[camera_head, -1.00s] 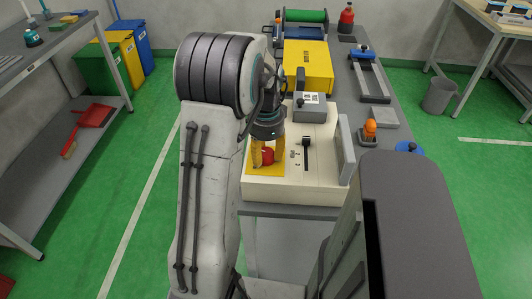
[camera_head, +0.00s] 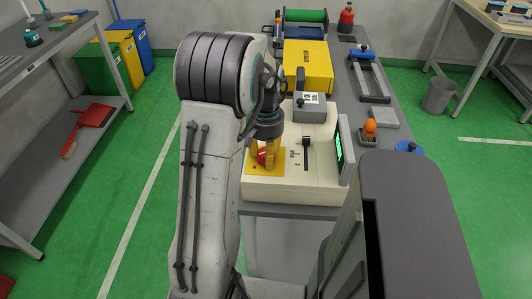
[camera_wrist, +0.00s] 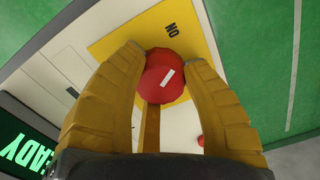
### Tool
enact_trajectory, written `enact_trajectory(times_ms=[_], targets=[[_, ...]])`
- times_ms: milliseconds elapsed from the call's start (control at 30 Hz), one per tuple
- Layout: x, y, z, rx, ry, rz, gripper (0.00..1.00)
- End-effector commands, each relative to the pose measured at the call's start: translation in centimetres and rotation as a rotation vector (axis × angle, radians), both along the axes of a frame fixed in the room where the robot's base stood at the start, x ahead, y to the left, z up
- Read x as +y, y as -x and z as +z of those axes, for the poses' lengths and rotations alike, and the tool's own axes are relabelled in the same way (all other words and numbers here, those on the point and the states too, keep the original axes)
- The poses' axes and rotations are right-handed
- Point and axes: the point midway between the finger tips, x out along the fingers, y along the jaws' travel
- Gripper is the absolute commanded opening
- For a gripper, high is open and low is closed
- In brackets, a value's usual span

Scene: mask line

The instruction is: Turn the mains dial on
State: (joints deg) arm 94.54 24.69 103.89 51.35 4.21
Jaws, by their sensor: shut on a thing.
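The mains dial is a red knob (camera_head: 262,157) with a white line on it. It sits on a yellow plate (camera_head: 252,172) at the near left of a cream machine (camera_head: 320,178). In the wrist view the knob (camera_wrist: 152,88) lies between my two yellow fingers, with its white line pointing roughly towards the black word ON on the yellow plate (camera_wrist: 110,42). My gripper (camera_head: 268,150) is shut on the knob from above; its fingertips also show in the wrist view (camera_wrist: 161,58). The machine's screen (camera_head: 340,148) is lit green; the wrist view shows letters ending in "EADY" on the screen (camera_wrist: 24,148).
A black lever (camera_head: 306,150) stands right of the dial on the machine. A grey box (camera_head: 309,106) and a yellow machine (camera_head: 308,65) stand behind. An orange-topped item (camera_head: 369,130) stands on the bench to the right.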

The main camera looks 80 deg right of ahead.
Motion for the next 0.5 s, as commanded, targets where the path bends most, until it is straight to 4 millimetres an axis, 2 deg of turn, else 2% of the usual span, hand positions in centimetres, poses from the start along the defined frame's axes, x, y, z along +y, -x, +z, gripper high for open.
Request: enact_trajectory(times_ms=[200,500], targets=[[0.20,-0.01,-0.29,-0.001,-0.009,0.130,0.10],[0.22,-0.01,-0.30,-0.001,-0.009,0.222,0.10]])
